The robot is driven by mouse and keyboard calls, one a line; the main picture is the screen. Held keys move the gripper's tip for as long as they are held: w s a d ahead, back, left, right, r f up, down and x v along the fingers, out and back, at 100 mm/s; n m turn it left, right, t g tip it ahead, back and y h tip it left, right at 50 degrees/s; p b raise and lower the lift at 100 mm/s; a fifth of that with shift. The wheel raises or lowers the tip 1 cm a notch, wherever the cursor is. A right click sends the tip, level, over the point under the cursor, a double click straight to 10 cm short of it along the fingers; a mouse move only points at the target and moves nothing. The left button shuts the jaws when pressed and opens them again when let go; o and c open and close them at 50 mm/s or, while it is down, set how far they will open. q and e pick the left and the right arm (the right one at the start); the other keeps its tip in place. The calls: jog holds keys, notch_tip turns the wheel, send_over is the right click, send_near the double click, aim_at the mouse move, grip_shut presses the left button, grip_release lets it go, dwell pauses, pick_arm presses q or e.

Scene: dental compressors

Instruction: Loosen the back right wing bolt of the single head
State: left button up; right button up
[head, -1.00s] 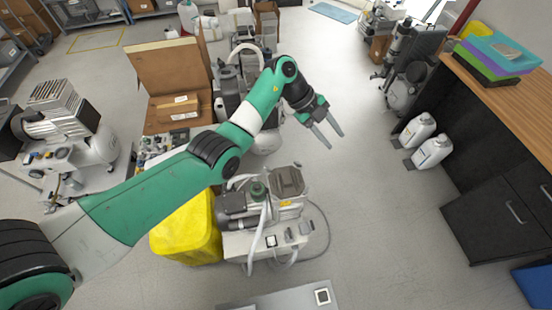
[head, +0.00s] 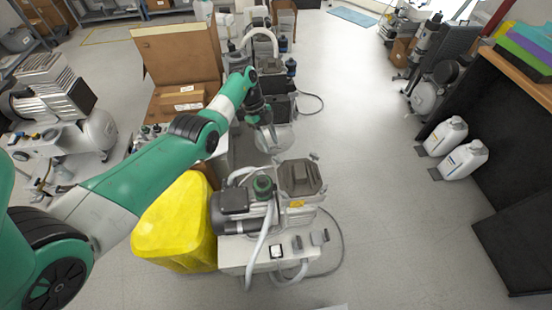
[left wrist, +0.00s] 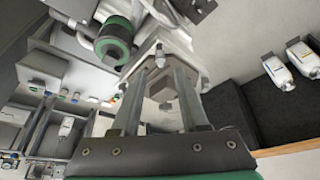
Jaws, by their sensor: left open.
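The single-head compressor (head: 238,250) stands on the floor in the lower middle of the head view. Its grey head (head: 302,178) is on the right, beside a green-topped cylinder (head: 263,186). A small light tab, seemingly the back right wing bolt (head: 314,157), shows at the head's rear right corner. My left gripper (head: 266,118) points down behind the compressor, apart from the head in the picture; its fingertips are unclear there. In the left wrist view the gripper (left wrist: 167,72) is open, with a pale angular metal part beyond its fingers. I cannot tell whether they touch it. My right gripper is not in view.
A yellow bin (head: 172,228) stands left of the compressor. Open cardboard box (head: 178,55) and another compressor (head: 275,138) are behind it. White bottles (head: 463,160) stand on the right by a dark cabinet (head: 520,235). The floor between is clear.

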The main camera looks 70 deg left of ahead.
aim_at(277, 159)
pick_arm(q)
jog(key=b+x, duration=0.2)
jog(key=x, duration=0.4)
jog(key=shift+w+d+f, duration=0.1)
jog(key=shift+d+f, duration=0.1)
jog(key=shift+f, duration=0.15)
grip_shut()
